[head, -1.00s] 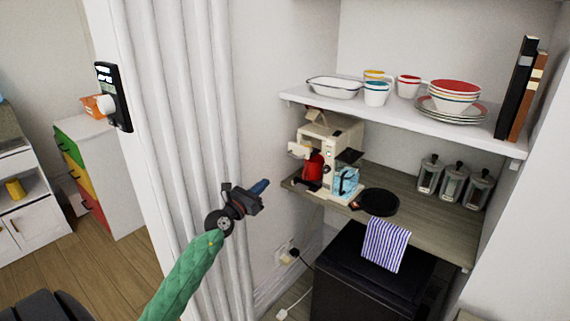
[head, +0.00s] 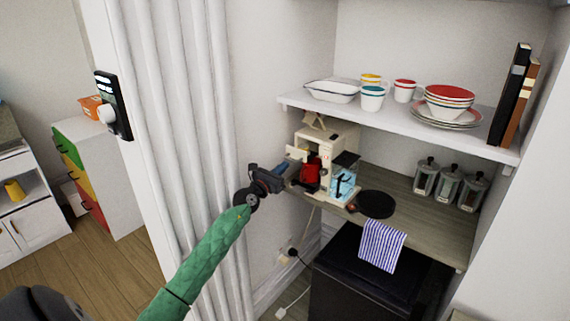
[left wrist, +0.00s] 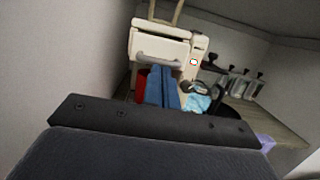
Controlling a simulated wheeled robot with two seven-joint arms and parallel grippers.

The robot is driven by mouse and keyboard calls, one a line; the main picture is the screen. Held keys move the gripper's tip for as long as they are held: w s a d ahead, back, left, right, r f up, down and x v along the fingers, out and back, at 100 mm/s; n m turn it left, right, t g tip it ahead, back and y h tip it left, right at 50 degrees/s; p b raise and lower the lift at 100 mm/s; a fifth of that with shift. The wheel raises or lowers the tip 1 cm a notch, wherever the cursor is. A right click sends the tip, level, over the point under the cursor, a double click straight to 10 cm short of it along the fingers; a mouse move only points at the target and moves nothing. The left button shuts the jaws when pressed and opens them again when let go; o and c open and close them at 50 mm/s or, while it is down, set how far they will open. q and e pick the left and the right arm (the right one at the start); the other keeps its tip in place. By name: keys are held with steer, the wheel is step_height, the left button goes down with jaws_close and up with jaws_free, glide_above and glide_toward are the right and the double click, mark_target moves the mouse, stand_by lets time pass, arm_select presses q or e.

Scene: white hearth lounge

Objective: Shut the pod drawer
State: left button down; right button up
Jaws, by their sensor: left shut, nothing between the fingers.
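The cream coffee machine (head: 342,145) stands on the wooden counter in the alcove. Its pod drawer (head: 297,153) juts out from the upper front, towards my left gripper. In the left wrist view the drawer front (left wrist: 160,48) shows with a grey bar handle, straight beyond the fingers. My left gripper (head: 284,170) is shut and empty, with its blue fingers just in front of and slightly below the drawer. I cannot tell whether they touch it. The fingers (left wrist: 162,88) hide part of the machine's red part (head: 311,172) in the left wrist view. My right gripper is not in view.
A clear bluish container (head: 342,184) and a black pan (head: 375,204) are beside the machine. Several glass canisters (head: 447,184) stand at the back right. A white shelf (head: 400,112) with dishes hangs above.

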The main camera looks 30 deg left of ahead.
mark_target(295, 158)
arm_select(q)
steer(key=shift+x, duration=0.85)
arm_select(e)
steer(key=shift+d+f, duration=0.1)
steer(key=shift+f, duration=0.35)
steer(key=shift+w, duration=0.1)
